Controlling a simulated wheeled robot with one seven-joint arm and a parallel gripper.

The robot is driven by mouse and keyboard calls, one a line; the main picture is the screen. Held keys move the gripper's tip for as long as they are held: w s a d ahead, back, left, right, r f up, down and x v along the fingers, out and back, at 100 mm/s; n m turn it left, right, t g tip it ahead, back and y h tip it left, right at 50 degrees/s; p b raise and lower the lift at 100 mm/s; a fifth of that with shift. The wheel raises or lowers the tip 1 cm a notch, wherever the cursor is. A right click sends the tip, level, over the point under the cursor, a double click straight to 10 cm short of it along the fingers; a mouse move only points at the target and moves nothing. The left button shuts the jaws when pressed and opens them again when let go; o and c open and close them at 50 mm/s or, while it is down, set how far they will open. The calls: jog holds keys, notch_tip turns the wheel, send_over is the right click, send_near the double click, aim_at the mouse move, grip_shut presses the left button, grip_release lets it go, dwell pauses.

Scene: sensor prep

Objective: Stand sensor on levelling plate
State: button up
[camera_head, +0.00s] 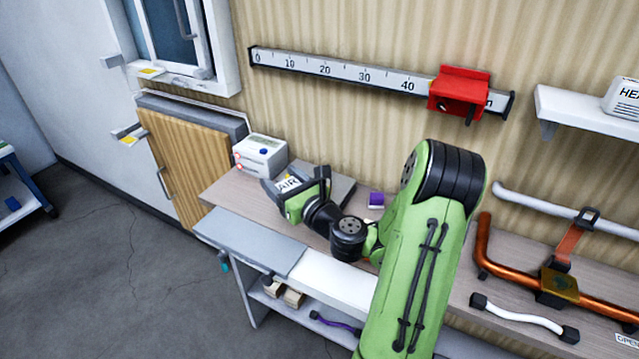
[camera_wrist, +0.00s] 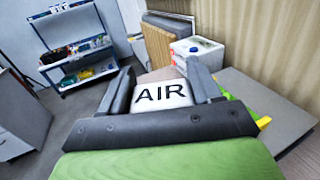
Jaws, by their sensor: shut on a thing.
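The sensor is a pale block lettered AIR (camera_wrist: 162,94), between my gripper's two dark fingers in the wrist view. It also shows at the gripper's end in the head view (camera_head: 287,183). My gripper (camera_head: 294,190) is shut on it, over the left part of the workbench. The fingers and palm hide its sides and lower part. A flat grey slab (camera_head: 341,190), which looks like the levelling plate, lies on the bench just right of my gripper. It also shows at right in the wrist view (camera_wrist: 278,116). I cannot tell whether the sensor touches anything below.
A small purple item (camera_head: 376,199) lies right of the slab. An orange pipe (camera_head: 513,277) and white handle (camera_head: 520,318) occupy the right bench. A red slider (camera_head: 458,92) sits on the wall ruler.

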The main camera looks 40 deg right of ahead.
jog(key=w+d+p, duration=0.1)
jog(key=w+d, duration=0.2)
jog(key=d, duration=0.6)
jog(key=w+d, duration=0.3)
jog(key=d, duration=0.5)
jog(key=f+b, duration=0.1)
jog(key=f, duration=0.1)
jog(key=f+b, duration=0.1)
jog(key=f, duration=0.1)
jog(key=d+f+b, duration=0.1)
jog(key=f, duration=0.2)
jog(key=shift+w+d+f, duration=0.1)
jog(key=shift+w, duration=0.2)
jog(key=shift+r, duration=0.2)
jog(key=o, duration=1.1)
